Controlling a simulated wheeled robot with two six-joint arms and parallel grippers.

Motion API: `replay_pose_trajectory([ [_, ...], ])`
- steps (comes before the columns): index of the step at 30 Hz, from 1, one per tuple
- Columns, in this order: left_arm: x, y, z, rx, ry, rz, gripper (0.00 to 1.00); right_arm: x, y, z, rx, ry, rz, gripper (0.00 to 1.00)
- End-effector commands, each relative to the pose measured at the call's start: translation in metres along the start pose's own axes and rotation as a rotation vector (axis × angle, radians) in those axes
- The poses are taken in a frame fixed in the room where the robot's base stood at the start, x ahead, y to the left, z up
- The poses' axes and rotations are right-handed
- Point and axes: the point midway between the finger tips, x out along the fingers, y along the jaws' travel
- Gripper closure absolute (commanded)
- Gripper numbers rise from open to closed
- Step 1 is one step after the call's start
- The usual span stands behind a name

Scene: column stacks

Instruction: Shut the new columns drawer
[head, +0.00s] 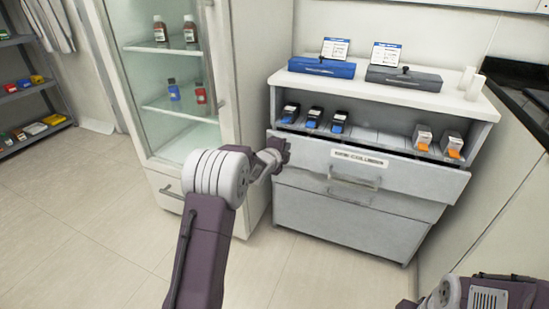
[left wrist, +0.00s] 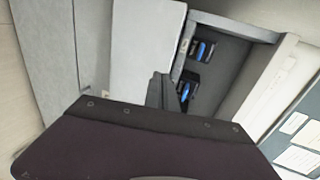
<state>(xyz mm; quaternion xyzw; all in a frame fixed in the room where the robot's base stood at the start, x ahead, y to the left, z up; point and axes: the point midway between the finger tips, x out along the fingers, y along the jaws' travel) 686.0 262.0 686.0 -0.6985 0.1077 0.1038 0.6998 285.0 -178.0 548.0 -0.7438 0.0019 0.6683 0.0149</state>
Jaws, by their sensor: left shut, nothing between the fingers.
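The new columns drawer (head: 415,176) is the light grey upper drawer of the cabinet, with a label and a bar handle (head: 354,177) on its front. It stands out a little, with a dark gap along its top edge. My left gripper (head: 281,147) is shut and empty at the upper left end of the drawer front; I cannot tell whether it touches. Its dark fingers show in the left wrist view (left wrist: 164,90). My right gripper is out of view; only part of my right arm shows at the lower right.
Boxes with blue (head: 315,116) and orange (head: 423,138) ends stand on the open shelf above the drawer. A blue case (head: 321,68) and a grey case (head: 404,78) lie on top. A glass-door cabinet (head: 170,85) stands close at left. The floor in front is clear.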

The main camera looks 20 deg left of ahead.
Motion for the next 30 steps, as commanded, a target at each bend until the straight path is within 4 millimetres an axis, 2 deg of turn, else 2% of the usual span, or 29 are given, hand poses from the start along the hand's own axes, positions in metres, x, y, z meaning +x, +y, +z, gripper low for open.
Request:
replay_pose_trajectory([
  [6, -0.044, -0.003, 0.0, -0.002, -0.001, 0.002, 1.0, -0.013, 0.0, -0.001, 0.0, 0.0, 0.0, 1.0],
  [12, -0.074, -0.001, 0.0, -0.001, -0.001, 0.001, 1.0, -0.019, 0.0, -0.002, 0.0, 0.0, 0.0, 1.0],
  [16, -0.08, 0.001, 0.0, -0.001, -0.001, 0.002, 1.0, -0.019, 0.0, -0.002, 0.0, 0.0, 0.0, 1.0],
  [26, -0.08, 0.001, 0.0, -0.017, 0.0, 0.002, 1.0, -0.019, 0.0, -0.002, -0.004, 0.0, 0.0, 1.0],
  [28, -0.08, 0.006, 0.001, -0.083, -0.007, 0.023, 1.0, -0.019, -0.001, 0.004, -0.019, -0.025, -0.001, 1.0],
  [30, -0.082, 0.024, 0.007, -0.215, -0.039, 0.091, 1.0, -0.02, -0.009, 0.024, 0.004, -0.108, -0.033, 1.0],
])
